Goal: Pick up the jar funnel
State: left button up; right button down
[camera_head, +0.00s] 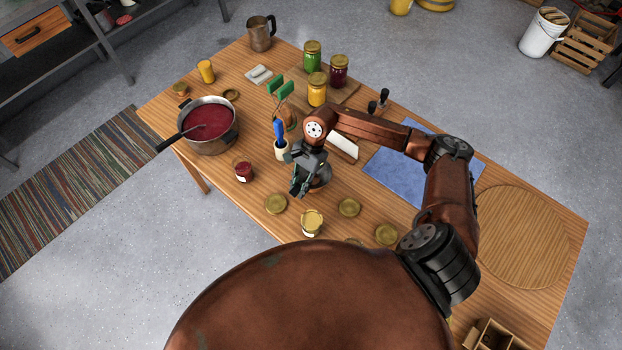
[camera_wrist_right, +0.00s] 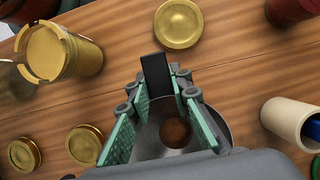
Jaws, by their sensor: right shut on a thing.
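The jar funnel (camera_head: 321,177) is a grey metal piece near the middle of the table's near side, partly hidden by my right gripper (camera_head: 299,185) in the head view. In the right wrist view the funnel (camera_wrist_right: 183,140) shows between the green-padded fingers of my right gripper (camera_wrist_right: 160,97), with brown wood visible through its round opening. A dark tab (camera_wrist_right: 155,75) stands between the fingertips, and the gripper is shut on the funnel. I cannot tell whether the funnel touches the table. My left gripper is not in view.
Gold lids (camera_head: 275,204) and a gold-topped jar (camera_head: 312,222) lie close in front. A small red jar (camera_head: 243,171), a cream cup (camera_head: 281,151) with a blue-handled tool and a pot (camera_head: 209,125) stand left. A blue cloth (camera_head: 390,175) lies right.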

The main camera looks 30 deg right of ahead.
jog(key=shift+r, duration=0.1)
dwell(0.3)
jog(key=shift+r, duration=0.6)
jog(key=s+d+r+b, duration=0.1)
jog(key=s+d+r, duration=0.7)
jog(key=s+r, duration=0.3)
jog(key=shift+s+r, duration=0.2)
jog(key=shift+r, duration=0.1)
